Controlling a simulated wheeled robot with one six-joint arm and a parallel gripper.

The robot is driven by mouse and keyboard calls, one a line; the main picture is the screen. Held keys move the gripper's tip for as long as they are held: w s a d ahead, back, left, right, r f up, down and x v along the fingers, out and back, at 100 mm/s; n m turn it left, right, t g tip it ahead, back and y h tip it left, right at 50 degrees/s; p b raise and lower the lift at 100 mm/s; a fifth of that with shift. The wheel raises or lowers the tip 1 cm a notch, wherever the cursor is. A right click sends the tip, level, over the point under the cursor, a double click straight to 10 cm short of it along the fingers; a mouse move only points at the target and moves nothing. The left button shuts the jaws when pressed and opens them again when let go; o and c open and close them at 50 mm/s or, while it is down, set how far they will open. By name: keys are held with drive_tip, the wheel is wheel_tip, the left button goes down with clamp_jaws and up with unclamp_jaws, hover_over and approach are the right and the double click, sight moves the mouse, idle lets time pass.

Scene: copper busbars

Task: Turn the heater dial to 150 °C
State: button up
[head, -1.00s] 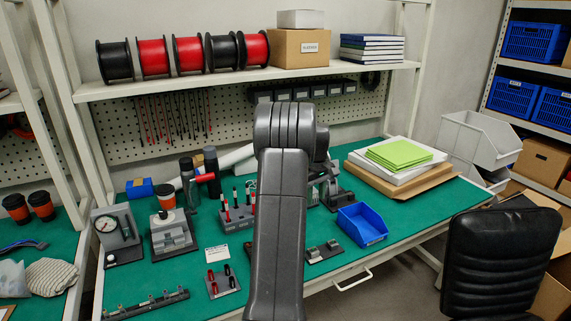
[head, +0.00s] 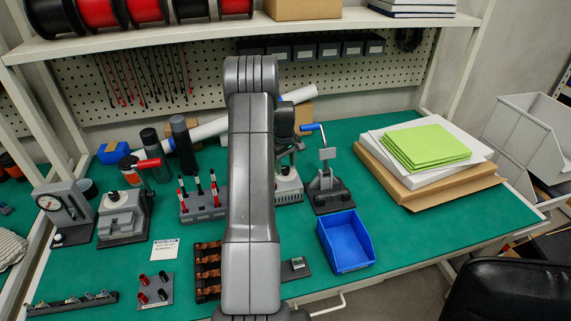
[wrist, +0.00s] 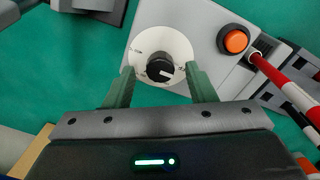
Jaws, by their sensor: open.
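The heater dial is a black knob (wrist: 160,68) with a white pointer mark, centred on a round white scale plate (wrist: 148,43) on a grey housing (wrist: 205,50) in the wrist view. The pointer lies toward the right, slightly downward; the scale figures are too small to read. My gripper (wrist: 160,73) is open, with one green finger on each side of the knob and visible gaps between. Whether the fingers are down at knob height is unclear. In the head view, a light-coloured unit (head: 289,190), probably the heater, is partly hidden behind my arm.
An orange button (wrist: 235,41) sits right of the dial on the housing. A red-and-white striped tool (wrist: 285,78) lies close to the right finger. In the head view, a tool rack (head: 203,205), a crank device (head: 330,185) and a blue bin (head: 346,241) stand nearby.

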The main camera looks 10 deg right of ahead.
drive_tip(key=shift+f, duration=0.45)
drive_tip(key=c, duration=1)
drive_tip(key=shift+o, duration=0.2)
